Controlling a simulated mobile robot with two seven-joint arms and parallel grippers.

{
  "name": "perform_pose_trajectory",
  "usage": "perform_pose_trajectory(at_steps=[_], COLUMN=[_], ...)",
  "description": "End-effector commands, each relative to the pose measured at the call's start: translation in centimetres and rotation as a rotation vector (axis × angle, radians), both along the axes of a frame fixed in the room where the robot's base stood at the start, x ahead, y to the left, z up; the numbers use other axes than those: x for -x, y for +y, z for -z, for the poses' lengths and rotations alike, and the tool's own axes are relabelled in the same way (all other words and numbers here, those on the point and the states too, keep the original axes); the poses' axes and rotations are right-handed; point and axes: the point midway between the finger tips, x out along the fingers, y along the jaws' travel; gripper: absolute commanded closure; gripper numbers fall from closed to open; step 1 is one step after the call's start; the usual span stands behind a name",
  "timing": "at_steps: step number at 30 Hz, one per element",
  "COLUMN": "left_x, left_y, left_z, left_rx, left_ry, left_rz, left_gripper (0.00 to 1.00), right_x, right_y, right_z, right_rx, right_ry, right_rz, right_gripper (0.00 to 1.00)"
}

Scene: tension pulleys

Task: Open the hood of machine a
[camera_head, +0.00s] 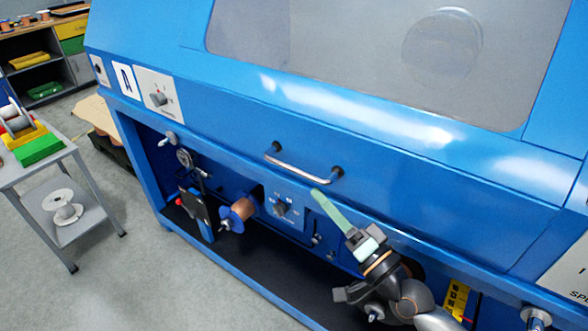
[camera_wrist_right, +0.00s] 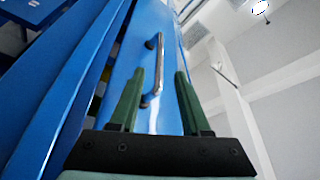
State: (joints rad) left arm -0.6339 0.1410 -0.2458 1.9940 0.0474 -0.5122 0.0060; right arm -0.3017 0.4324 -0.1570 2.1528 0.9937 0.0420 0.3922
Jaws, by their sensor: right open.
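The blue machine's hood (camera_head: 300,108) is closed, with a large grey window (camera_head: 330,45) in its upper part. A silver bar handle (camera_head: 303,172) with black mounts sits at the hood's lower front. My right gripper (camera_head: 318,193) reaches up from below, its pale green fingertips just below the handle's right end. In the right wrist view the gripper (camera_wrist_right: 160,74) is open and empty. My left gripper is not in view.
A letter plate (camera_head: 124,80) and a knob panel (camera_head: 159,96) are at the machine's left. Below the hood, an open bay holds a copper spool (camera_head: 239,210) and a switch panel (camera_head: 283,207).

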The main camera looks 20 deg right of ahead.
Motion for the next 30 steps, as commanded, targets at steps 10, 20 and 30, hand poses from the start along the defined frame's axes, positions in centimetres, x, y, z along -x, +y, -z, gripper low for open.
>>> perform_pose_trajectory(at_steps=[10,20,30], left_x=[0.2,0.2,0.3], left_y=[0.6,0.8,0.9], left_z=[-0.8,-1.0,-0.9], left_rx=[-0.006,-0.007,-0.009], left_ry=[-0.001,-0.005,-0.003], left_rz=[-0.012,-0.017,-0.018], left_gripper=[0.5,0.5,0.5], right_x=[-5.8,-9.0,-9.3], right_y=[2.0,3.2,3.3], right_z=[-1.5,-2.0,-2.0], right_rx=[-0.001,0.003,0.004], right_ry=[-0.002,0.002,0.002], right_rz=[0.001,0.0,0.0], right_gripper=[0.53,0.53,0.53])
